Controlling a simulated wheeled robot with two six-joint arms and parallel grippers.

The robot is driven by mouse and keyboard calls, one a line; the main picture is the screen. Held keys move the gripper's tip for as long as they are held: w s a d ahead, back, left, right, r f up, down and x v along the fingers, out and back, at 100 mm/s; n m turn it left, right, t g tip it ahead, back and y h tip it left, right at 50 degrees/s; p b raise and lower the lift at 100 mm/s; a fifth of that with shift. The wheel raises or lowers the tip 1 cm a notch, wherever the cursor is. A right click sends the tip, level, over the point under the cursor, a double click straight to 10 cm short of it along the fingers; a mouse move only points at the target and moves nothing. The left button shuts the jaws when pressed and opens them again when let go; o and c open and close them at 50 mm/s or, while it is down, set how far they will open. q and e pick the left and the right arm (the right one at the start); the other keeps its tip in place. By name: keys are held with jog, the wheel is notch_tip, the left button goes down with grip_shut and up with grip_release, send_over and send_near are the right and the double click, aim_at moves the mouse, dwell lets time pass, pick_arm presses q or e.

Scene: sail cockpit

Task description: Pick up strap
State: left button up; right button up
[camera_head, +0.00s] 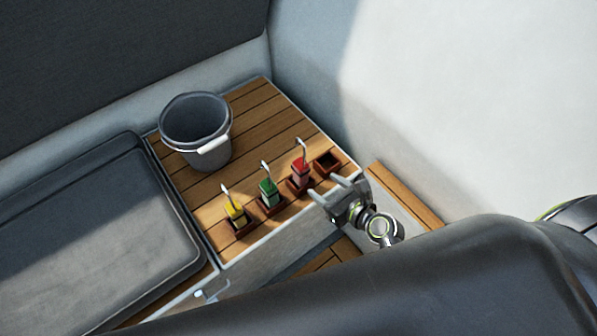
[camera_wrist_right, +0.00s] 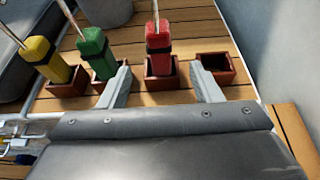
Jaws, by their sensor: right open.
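Three upright strap bundles with pale metal hooks on top stand in small brown holders on a wooden bench: a yellow strap (camera_head: 236,213), a green strap (camera_head: 268,191) and a red strap (camera_head: 300,172). In the right wrist view the red strap (camera_wrist_right: 158,42) stands ahead, between the lines of the fingers; the green strap (camera_wrist_right: 96,50) and yellow strap (camera_wrist_right: 48,62) are to its left. My right gripper (camera_head: 327,187) is open and empty at the bench's front edge, close to the red strap and apart from it. My left gripper is not in view.
An empty brown holder (camera_head: 327,163) sits right of the red strap. A grey bucket (camera_head: 196,122) with a white handle stands behind on the bench. A dark cushion (camera_head: 95,235) lies left. A white wall (camera_head: 470,100) rises on the right. Bench planks beside the bucket are bare.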

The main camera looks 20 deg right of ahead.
aim_at(306, 173)
jog(key=x, duration=0.7)
jog(key=shift+f+b, duration=0.15)
jog(key=shift+b, duration=0.2)
jog(key=shift+w+a+f, duration=0.2)
jog(key=shift+w, duration=0.35)
jog(key=b+x, duration=0.1)
jog(key=x, duration=0.4)
jog(key=shift+a+f, duration=0.1)
jog(key=shift+f, duration=0.15)
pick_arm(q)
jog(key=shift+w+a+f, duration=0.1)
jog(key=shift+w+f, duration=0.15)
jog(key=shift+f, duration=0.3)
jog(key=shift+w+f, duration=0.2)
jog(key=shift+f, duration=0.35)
pick_arm(e)
jog(key=shift+c, duration=0.5)
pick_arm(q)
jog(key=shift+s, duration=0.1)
pick_arm(e)
jog(key=shift+r, duration=0.1)
jog(key=c, duration=1.2)
